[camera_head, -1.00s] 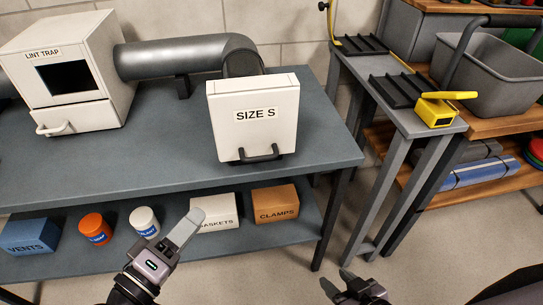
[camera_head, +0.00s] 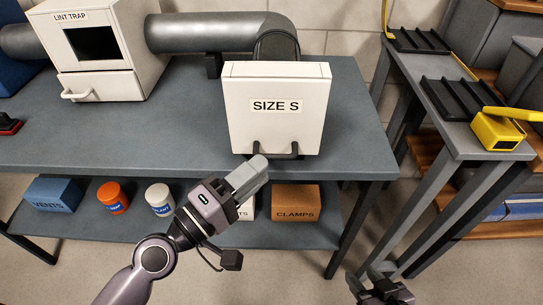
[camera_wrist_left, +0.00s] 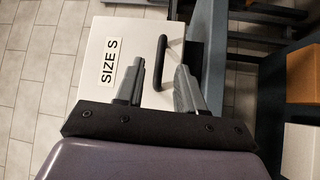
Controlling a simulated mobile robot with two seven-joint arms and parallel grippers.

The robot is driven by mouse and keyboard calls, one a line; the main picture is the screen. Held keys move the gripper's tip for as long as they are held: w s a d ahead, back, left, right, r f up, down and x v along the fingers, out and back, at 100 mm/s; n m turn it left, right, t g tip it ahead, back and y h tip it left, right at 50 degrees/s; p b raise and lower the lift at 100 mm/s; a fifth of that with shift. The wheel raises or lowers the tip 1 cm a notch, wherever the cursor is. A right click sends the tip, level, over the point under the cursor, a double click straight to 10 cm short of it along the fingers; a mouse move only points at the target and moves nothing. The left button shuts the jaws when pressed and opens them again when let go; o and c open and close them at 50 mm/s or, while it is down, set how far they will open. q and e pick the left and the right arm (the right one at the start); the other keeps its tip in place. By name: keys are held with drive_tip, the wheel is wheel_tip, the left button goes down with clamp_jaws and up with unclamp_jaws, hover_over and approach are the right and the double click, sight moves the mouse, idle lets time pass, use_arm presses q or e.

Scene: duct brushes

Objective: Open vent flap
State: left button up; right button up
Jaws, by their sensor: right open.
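The vent flap is the white front labelled SIZE S (camera_head: 275,125), standing shut at the end of the grey duct on the bench. Its dark bar handle (camera_head: 272,152) is at its lower edge. My left gripper (camera_head: 250,172) is just in front of and below the handle, pointing up toward it. In the left wrist view its fingers (camera_wrist_left: 160,85) are spread with nothing between their tips, and the handle (camera_wrist_left: 160,62) lies ahead of the gap, apart from the fingers as far as I can tell. My right gripper (camera_head: 372,278) is open and low at the bottom right, away from the bench.
The lint trap box (camera_head: 100,50) stands on the blue-grey bench (camera_head: 150,135) to the left. A shelf below holds vents, clamps (camera_head: 296,203) and several containers. A narrow grey stand (camera_head: 440,115) with a yellow tool (camera_head: 497,133) is at the right.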

sight(276, 130)
use_arm(q)
drive_tip(key=x, duration=0.4)
clamp_jaws()
